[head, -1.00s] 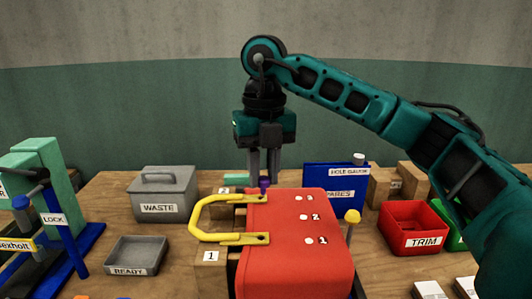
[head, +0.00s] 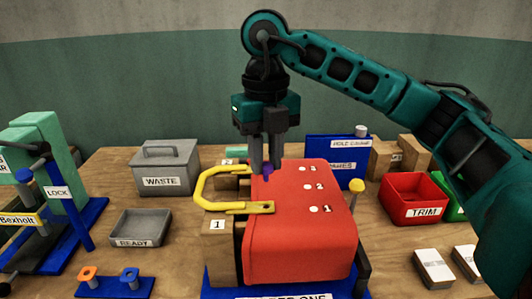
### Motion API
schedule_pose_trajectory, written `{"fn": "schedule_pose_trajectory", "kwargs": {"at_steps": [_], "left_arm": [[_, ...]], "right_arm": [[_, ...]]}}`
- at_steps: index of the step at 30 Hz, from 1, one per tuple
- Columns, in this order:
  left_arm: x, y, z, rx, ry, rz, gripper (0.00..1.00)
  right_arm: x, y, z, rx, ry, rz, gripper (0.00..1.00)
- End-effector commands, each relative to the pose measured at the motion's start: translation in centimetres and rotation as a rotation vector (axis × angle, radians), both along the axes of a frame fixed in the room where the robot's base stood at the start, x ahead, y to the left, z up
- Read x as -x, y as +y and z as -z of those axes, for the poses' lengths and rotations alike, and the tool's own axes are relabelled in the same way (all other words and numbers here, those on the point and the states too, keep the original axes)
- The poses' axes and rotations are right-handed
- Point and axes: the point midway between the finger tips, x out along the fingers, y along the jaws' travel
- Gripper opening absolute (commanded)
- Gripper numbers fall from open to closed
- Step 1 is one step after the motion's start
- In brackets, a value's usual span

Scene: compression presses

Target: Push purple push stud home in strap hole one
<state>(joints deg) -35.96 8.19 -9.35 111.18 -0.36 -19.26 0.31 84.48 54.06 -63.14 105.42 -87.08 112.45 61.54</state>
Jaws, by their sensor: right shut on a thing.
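The purple push stud (head: 267,174) is between the fingertips of my right gripper (head: 266,165), which is shut on it and points straight down. The stud is at the far left part of the red block's (head: 300,235) top, by the far end of the yellow U-shaped strap (head: 202,190). I cannot tell whether the stud touches the strap or sits in a hole. The strap's near end lies on the block's top with a small dark mark in it. White spots numbered 1, 2 and 3 run along the block's top. My left gripper is out of view.
A yellow-topped pin (head: 357,186) stands at the block's right. The red TRIM bin (head: 412,195) is further right, the blue SPARES box (head: 335,158) behind. The grey WASTE bin (head: 165,170) and READY tray (head: 140,228) are left. A blue stand (head: 112,287) holds orange and blue studs.

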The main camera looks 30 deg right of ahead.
Motion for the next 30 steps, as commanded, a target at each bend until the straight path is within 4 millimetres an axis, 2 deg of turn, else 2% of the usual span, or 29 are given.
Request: {"fn": "schedule_pose_trajectory", "kwargs": {"at_steps": [1, 13, 30], "left_arm": [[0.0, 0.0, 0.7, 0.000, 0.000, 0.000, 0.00], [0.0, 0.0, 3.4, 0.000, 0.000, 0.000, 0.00], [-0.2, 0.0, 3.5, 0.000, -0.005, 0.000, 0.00]], "right_arm": [[0.0, 0.0, 0.8, 0.000, 0.001, 0.000, 0.00], [0.0, 0.0, 4.4, 0.000, -0.001, 0.000, 0.00], [0.0, 0.0, 4.8, 0.000, -0.001, 0.001, 0.00]]}}
